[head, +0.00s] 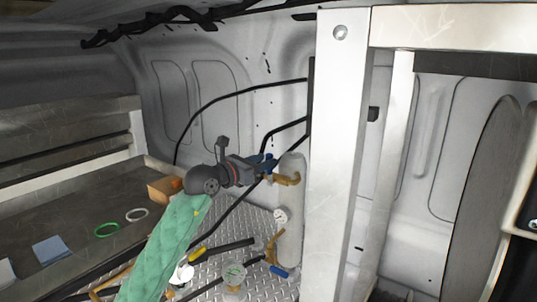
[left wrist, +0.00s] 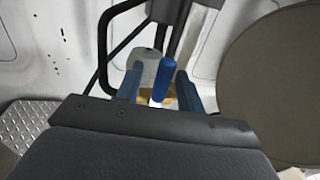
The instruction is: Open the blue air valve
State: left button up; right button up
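The blue air valve handle (left wrist: 164,84) shows in the left wrist view as an upright blue lever, with brass and a pale cylinder (left wrist: 146,72) behind it. My left gripper (left wrist: 158,80) is open, with one blue finger on each side of the handle. A gap shows on the handle's left; it is nearer the right finger, and I cannot tell if they touch. In the head view my left gripper (head: 268,164) is at the brass fitting (head: 288,180) on the upper part of a white upright tank (head: 290,225). The fingers mostly hide the handle there. My right gripper is not in view.
A second blue-handled brass valve (head: 279,271) and a gauge (head: 281,216) are lower on the tank. A white post (head: 338,150) stands close on the right. A black hose (head: 222,98) runs along the wall. A bench (head: 75,205) is on the left.

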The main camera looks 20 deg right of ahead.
pick_arm(q)
jog(key=shift+d+r+p, duration=0.2)
jog(key=shift+d+p, duration=0.1)
jog(key=shift+d, duration=0.25)
jog(key=shift+d+r+p, duration=0.15)
jog(key=shift+d+p, duration=0.1)
jog(key=shift+d, duration=0.25)
jog(key=shift+w+d+f, duration=0.15)
jog(key=shift+w+f, duration=0.1)
jog(key=shift+w, duration=0.15)
jog(key=shift+s+r, duration=0.1)
jog(key=shift+s, duration=0.1)
jog(key=c, duration=0.6)
jog(key=shift+w, duration=0.1)
grip_shut()
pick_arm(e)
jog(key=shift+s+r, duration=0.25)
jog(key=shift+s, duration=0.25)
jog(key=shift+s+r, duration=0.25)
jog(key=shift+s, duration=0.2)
